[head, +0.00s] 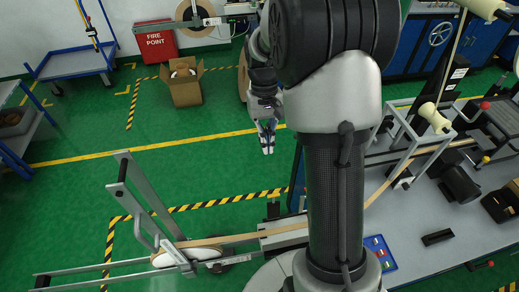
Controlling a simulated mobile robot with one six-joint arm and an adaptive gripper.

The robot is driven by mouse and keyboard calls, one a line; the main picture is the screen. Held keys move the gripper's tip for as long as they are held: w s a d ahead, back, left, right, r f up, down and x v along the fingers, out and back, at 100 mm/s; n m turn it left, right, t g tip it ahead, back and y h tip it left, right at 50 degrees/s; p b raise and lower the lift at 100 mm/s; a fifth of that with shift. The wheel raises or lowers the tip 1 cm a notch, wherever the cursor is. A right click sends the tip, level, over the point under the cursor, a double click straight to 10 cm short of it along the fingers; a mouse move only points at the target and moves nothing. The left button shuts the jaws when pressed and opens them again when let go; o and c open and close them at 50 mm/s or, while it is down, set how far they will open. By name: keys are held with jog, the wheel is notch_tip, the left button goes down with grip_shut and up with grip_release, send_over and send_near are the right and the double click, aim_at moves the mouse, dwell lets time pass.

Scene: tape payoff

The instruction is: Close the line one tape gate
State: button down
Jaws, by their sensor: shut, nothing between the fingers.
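My gripper (267,148) hangs in mid-air left of my arm, fingers pointing down, over the green floor as seen here. Its fingers are together and empty, touching nothing. A tan tape (250,237) runs from a white wheel (200,254) at lower left toward the bench and passes behind my arm. It shows again on the right (378,190). A tilted grey metal frame (145,205) with crossbars stands by the wheel. A grey frame with a pale roller (434,118) stands over the bench. No readable label shows which part is the line one gate.
The grey workbench (410,240) fills the lower right, with a blue tray (379,252) and dark devices on it. A cardboard box (186,88), a red fire-point cabinet (156,42) and a blue cart (75,63) stand at the back left. Green floor between is open.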

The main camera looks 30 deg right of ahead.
aim_at(274, 206)
jog(key=s+a+f+b, duration=0.1)
jog(key=s+f+b, duration=0.2)
jog(key=s+f, duration=0.3)
notch_tip(274, 206, down, 4)
jog(key=shift+a+r, duration=0.1)
jog(key=shift+a, duration=0.3)
jog(key=shift+s+b, duration=0.15)
jog(key=shift+b, duration=0.15)
jog(key=shift+s+a+r+t, duration=0.15)
jog(key=shift+s+t, duration=0.25)
jog(key=shift+s, duration=0.05)
jog(key=shift+b, duration=0.3)
